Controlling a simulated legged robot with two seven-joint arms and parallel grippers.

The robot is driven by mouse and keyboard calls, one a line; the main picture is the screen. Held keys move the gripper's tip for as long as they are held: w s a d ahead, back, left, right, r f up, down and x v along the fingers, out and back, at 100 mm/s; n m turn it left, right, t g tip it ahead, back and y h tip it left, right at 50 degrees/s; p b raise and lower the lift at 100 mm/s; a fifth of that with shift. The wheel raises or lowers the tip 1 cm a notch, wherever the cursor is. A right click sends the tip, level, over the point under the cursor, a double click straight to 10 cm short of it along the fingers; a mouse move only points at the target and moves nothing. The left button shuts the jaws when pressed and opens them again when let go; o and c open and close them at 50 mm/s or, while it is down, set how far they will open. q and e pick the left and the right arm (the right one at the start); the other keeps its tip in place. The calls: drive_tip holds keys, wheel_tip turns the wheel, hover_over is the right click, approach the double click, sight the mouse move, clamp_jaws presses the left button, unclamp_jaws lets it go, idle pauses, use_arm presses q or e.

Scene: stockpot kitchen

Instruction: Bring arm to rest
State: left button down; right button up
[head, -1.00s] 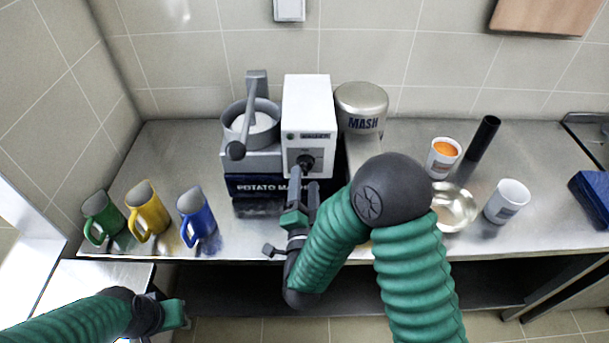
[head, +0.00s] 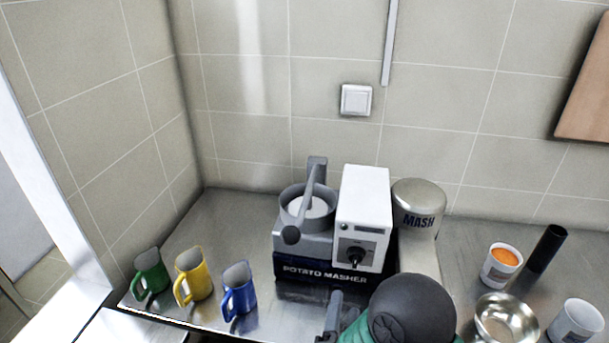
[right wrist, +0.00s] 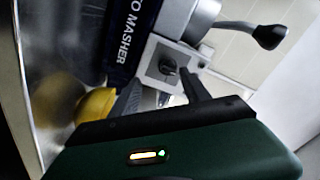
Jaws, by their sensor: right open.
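My right arm, with its dark elbow (head: 412,310) and green sleeve, is at the bottom of the head view. My right gripper (head: 334,308) is in front of the potato masher (head: 320,274), and its lower part is cut off by the frame edge. In the right wrist view my right gripper (right wrist: 162,90) has its two fingers apart, with the masher's knob (right wrist: 168,66) showing beyond them. I see nothing held between the fingers. My left gripper is not in the head view now.
Green (head: 151,272), yellow (head: 194,275) and blue (head: 239,290) mugs stand left on the steel counter (head: 225,218). A MASH canister (head: 418,205) stands beside the masher. An orange-filled cup (head: 501,265), a black cylinder (head: 546,247), a metal bowl (head: 507,322) and a white cup (head: 576,322) are right.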

drive_tip(key=f+n+g+y, duration=0.2)
drive_tip(key=w+f+n+g+y, duration=0.1)
drive_tip(key=f+n+g, duration=0.1)
drive_tip(key=n, duration=0.1)
drive_tip(key=w+f+n+g+y, duration=0.1)
drive_tip(key=f+n+g+y, duration=0.1)
drive_tip(key=shift+a+f+n+g+y, duration=0.2)
drive_tip(key=shift+a+n+g+y, duration=0.05)
drive_tip(key=shift+n+g+y, duration=0.05)
drive_tip(key=s+d+n+g, duration=0.1)
drive_tip(key=s, duration=0.1)
drive_tip(key=s+d+f+n+g, duration=0.1)
drive_tip(key=s+g, duration=0.1)
drive_tip(key=s+d+n+g, duration=0.1)
drive_tip(key=s+n, duration=0.1)
drive_tip(key=shift+f+p, duration=0.25)
drive_tip(key=shift+p, duration=0.05)
drive_tip(key=s+d+n+g, duration=0.2)
drive_tip(key=s+d+g, duration=0.2)
drive_tip(key=s, duration=0.4)
drive_tip(key=shift+d+r+n, duration=0.2)
drive_tip(key=shift+d+n, duration=0.1)
drive_tip(key=shift+d, duration=0.15)
drive_tip(key=shift+s, duration=0.1)
